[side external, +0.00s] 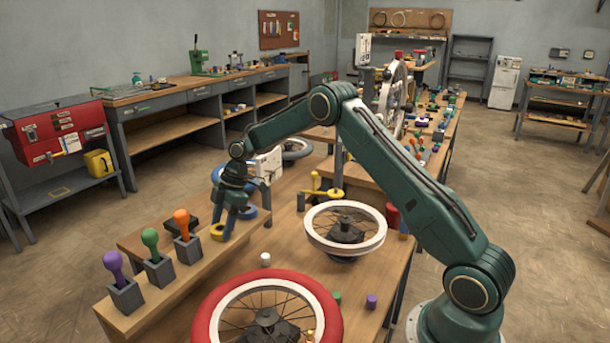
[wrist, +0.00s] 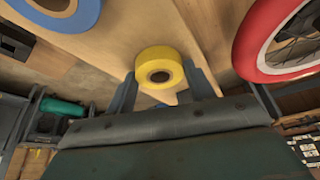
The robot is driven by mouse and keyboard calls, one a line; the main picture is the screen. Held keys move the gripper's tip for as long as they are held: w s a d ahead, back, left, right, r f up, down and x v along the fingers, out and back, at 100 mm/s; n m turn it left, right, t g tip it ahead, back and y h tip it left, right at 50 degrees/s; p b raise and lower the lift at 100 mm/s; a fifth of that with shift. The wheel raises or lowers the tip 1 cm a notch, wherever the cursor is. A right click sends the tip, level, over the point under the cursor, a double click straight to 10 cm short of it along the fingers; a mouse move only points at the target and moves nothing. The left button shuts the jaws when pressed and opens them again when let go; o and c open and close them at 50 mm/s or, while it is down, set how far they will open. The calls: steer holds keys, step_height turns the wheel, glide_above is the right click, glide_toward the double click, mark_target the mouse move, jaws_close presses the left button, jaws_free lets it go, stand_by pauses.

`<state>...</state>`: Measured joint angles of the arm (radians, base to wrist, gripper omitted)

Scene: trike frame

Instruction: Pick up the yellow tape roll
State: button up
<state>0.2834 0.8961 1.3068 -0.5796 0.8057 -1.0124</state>
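The yellow tape roll (wrist: 144,66) lies flat on the wooden surface in the wrist view, its brown core facing up. My gripper (wrist: 160,90) is open, with one grey finger on each side of the roll. I cannot tell whether either finger touches it. In the side external view the yellow tape roll (side external: 215,233) shows low at the left of my gripper (side external: 232,218), partly hidden by a finger. My gripper points down there.
A blue tape roll (wrist: 65,17) lies close by. A red-tyred wheel (side external: 330,312) and a white-rimmed wheel (side external: 313,237) are on the bench. Purple (side external: 113,263), green (side external: 150,239) and orange (side external: 182,219) handles stand in grey blocks at the left.

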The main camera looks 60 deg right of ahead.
steer(key=c, duration=0.5)
step_height(320, 180, up, 10)
stand_by(0.6)
steer(key=shift+a, duration=0.1)
stand_by(0.4)
